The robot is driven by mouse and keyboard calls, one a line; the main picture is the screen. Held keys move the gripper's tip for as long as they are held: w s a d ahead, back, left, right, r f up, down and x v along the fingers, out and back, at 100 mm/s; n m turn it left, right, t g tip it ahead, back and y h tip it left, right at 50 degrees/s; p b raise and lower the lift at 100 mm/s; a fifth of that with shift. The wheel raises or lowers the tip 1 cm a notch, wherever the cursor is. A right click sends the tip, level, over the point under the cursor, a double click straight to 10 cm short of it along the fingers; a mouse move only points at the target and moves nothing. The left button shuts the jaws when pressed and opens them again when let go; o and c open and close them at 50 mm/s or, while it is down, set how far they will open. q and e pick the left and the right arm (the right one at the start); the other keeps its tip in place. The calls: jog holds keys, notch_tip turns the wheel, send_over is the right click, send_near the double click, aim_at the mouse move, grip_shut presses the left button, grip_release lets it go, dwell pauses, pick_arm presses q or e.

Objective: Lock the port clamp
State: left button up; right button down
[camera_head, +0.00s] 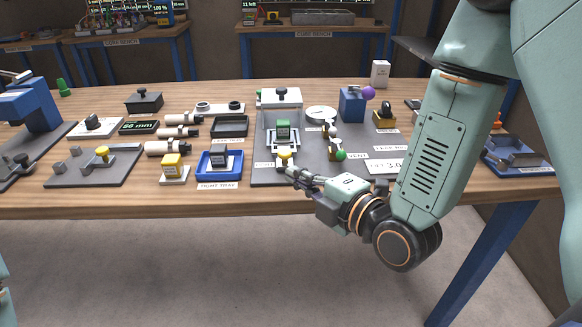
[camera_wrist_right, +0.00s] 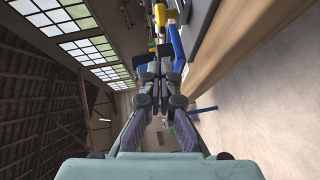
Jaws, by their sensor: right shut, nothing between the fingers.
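The grey station plate (camera_head: 262,178) in the middle of the bench carries a white frame (camera_head: 281,98) with a black knob on top and a green-topped block (camera_head: 283,131) inside. A yellow knob (camera_head: 285,156) stands at the frame's front; it looks like the port clamp's handle, but its label is too small to read. My right gripper (camera_head: 288,172) is shut and empty, just in front of and below the yellow knob; whether it touches is unclear. Its shut fingers also show in the right wrist view (camera_wrist_right: 157,82). My left gripper is out of view.
A blue tray (camera_head: 203,177) and a yellow-topped block (camera_head: 174,167) lie left of the plate. A green-tipped vent lever (camera_head: 340,155) and a 3.0 display (camera_head: 388,167) stand right.

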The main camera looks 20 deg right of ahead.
aim_at(290, 152)
jog(key=shift+x, duration=1.6)
jog(key=shift+w+d+f+b, duration=0.2)
jog(key=shift+w+d, duration=0.25)
jog(key=shift+w, duration=0.35)
jog(key=shift+w+d+f+b, duration=0.2)
jog(key=shift+w+d, duration=0.25)
jog(key=shift+w, duration=0.35)
jog(key=w, duration=0.2)
jog(key=w+d, duration=0.1)
jog(key=w, duration=0.1)
jog(key=shift+w+d, duration=0.1)
jog(key=shift+w, duration=0.1)
jog(key=shift+r, duration=0.2)
jog(key=shift+w+d, duration=0.1)
